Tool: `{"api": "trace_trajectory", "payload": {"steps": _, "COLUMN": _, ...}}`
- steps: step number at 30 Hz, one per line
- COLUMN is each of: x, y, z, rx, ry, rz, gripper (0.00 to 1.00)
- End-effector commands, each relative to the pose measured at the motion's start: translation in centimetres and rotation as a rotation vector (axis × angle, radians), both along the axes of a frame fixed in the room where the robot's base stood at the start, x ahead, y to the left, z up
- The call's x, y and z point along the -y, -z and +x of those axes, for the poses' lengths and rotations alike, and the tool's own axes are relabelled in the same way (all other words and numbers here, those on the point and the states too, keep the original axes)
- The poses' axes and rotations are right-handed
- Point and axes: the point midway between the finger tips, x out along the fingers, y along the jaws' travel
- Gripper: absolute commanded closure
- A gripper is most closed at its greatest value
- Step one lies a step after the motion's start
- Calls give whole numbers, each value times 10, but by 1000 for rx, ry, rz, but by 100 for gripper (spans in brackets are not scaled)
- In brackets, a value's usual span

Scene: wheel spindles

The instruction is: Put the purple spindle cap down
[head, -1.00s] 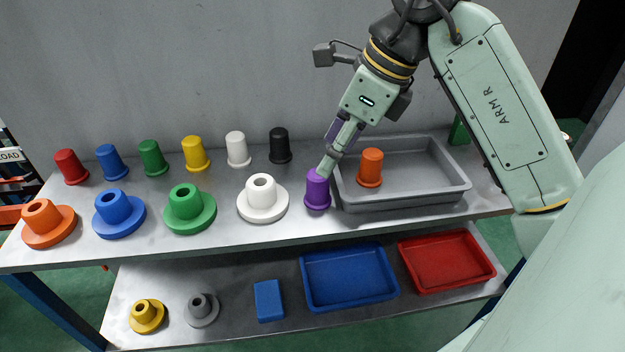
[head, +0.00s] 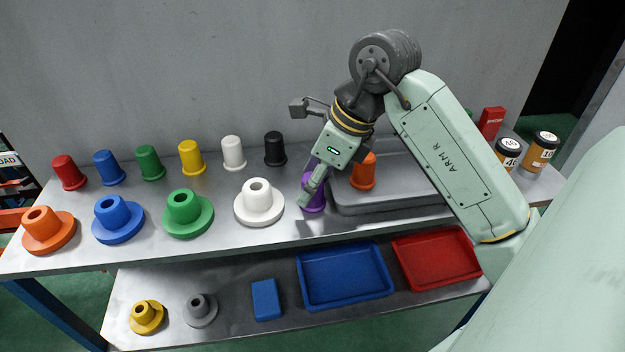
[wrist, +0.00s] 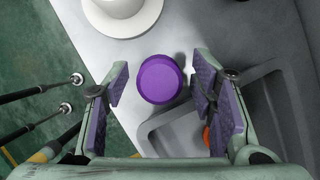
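The purple spindle cap (head: 320,204) stands upright on the upper shelf, just left of the grey tray and right of the white flanged spindle. In the wrist view its round purple top (wrist: 160,79) shows between the fingers, with a gap on each side. My gripper (head: 308,185) is open at the cap, and its fingers hide part of the cap in the head view. The purple finger pads (wrist: 158,88) look clear of the cap in the wrist view.
The grey tray (head: 350,207) holds an orange cap (head: 363,172). The white flanged spindle (head: 259,203) is close on the left. A row of coloured caps stands behind. Two labelled jars (head: 540,152) stand at far right. Blue and red trays lie on the lower shelf.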

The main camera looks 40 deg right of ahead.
Motion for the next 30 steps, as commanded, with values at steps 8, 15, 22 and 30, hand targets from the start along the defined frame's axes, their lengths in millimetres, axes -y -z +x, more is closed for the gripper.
{"api": "trace_trajectory", "payload": {"steps": 8, "x": 0, "y": 0, "z": 0, "rx": 0, "ry": 0, "rz": 0, "gripper": 70}}
{"api": "trace_trajectory", "payload": {"steps": 15, "x": 0, "y": 0, "z": 0, "rx": 0, "ry": 0, "rz": 0, "gripper": 86}}
{"api": "trace_trajectory", "payload": {"steps": 22, "x": 0, "y": 0, "z": 0, "rx": 0, "ry": 0, "rz": 0, "gripper": 96}}
{"api": "trace_trajectory", "payload": {"steps": 30, "x": 0, "y": -7, "z": 0, "rx": 0, "ry": 0, "rz": -2, "gripper": 96}}
